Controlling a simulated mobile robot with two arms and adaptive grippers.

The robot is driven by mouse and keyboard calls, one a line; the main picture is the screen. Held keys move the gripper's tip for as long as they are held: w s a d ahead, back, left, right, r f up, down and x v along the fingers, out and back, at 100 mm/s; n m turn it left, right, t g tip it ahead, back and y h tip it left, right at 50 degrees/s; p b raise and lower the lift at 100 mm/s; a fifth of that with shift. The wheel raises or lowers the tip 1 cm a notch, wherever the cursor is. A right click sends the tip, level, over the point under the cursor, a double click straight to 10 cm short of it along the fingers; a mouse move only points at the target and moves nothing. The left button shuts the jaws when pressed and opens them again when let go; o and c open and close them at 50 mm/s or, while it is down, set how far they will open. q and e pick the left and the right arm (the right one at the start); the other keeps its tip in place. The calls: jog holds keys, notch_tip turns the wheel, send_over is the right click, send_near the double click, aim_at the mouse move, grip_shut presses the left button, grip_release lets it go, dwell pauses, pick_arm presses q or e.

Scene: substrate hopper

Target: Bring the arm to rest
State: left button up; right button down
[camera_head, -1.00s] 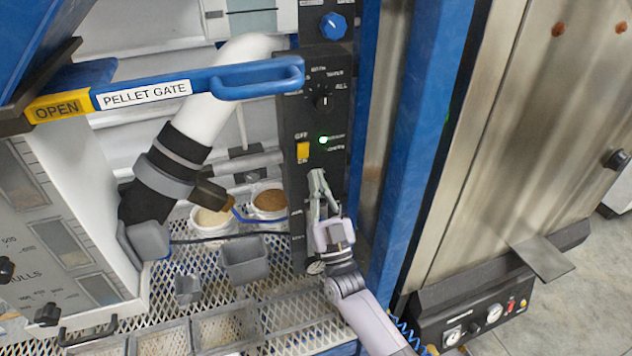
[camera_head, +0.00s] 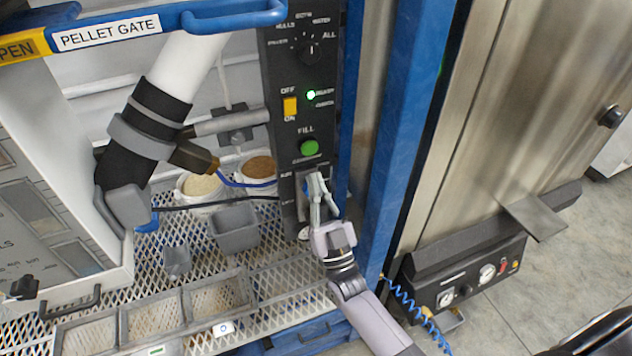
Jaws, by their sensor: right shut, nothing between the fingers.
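My right gripper (camera_head: 318,192) is shut and empty. Its fingertips are close in front of the lower part of the black control panel (camera_head: 282,100), below the green FILL button (camera_head: 309,147). I cannot tell whether they touch the panel. My right arm (camera_head: 368,312) reaches up to it from the bottom of the picture. The yellow OFF/ON switch (camera_head: 290,106) and a lit green lamp (camera_head: 311,95) show above the button. My left gripper is not in view.
A blue post (camera_head: 400,150) stands right of the panel. The blue PELLET GATE handle (camera_head: 236,15) spans the top left. Two filled cups (camera_head: 259,170), a grey bin (camera_head: 235,227) and several trays (camera_head: 151,314) stand on mesh at left. A steel cabinet (camera_head: 520,90) is at right.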

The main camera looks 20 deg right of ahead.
jog(key=shift+f, duration=0.1)
notch_tip(320, 180, down, 22)
jog(key=a+n+g+y, duration=0.1)
jog(key=n+g+y, duration=0.1)
jog(key=g, duration=0.5)
jog(key=s+f+g+h, duration=0.1)
jog(key=s+f+g, duration=0.3)
jog(key=f, duration=0.5)
jog(key=s+f+g, duration=0.2)
jog(key=s+f, duration=0.3)
jog(key=f, duration=0.4)
jog(key=s+d+f+g, duration=0.3)
jog(key=s+f+g, duration=0.3)
jog(key=s+f, duration=0.7)
jog(key=s+d+f+g+h, duration=0.1)
jog(key=s+f+g, duration=0.2)
jog(key=s, duration=0.8)
jog(key=s+d+f+g+h, duration=0.1)
jog(key=s+d+f+g, duration=0.1)
jog(key=s, duration=1)
notch_tip(320, 180, down, 2)
jog(key=shift+d+f+g, duration=0.1)
jog(key=shift+d+g, duration=0.1)
jog(key=shift+g, duration=0.5)
